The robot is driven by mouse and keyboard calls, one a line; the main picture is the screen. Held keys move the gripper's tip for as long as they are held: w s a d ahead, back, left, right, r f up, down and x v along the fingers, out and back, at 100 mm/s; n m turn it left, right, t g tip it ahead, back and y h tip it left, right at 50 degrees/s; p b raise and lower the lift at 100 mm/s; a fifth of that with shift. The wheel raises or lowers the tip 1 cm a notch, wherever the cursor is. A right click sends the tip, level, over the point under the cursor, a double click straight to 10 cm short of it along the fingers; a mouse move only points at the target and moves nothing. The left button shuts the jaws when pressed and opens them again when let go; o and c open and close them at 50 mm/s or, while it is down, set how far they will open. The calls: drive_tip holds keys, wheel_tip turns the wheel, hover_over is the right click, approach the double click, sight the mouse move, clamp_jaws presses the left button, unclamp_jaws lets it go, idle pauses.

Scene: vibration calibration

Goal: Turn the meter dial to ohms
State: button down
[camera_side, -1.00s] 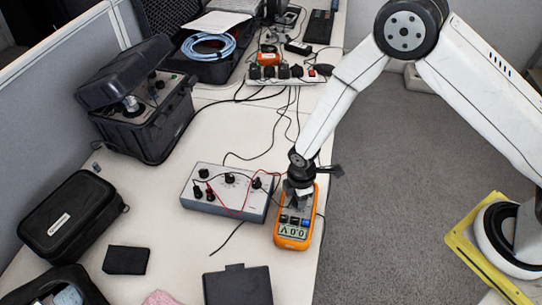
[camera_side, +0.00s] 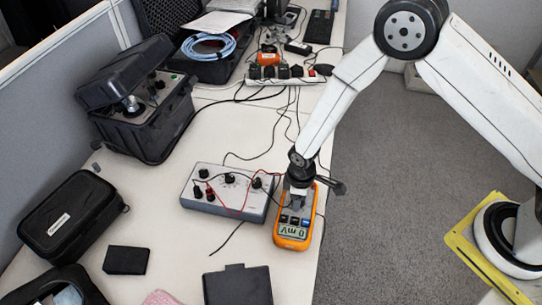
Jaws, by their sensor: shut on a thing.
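The orange meter (camera_side: 293,232) lies on the white table near its right edge, its display toward the front. The display seems to read "0 mV", upside down in the picture. My gripper (camera_side: 298,195) points down onto the upper part of the meter, where the dial is. It is shut on the dial, which its fingers hide. The dial's pointer and markings cannot be made out.
A grey box with knobs and red and black leads (camera_side: 228,192) stands just left of the meter. A flat black case (camera_side: 237,285) lies in front. A power strip (camera_side: 285,75) and cables lie behind.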

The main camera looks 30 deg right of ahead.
drive_tip(key=shift+c, duration=0.9)
unclamp_jaws()
drive_tip(key=shift+r, duration=0.2)
drive_tip(key=shift+r, duration=3.7)
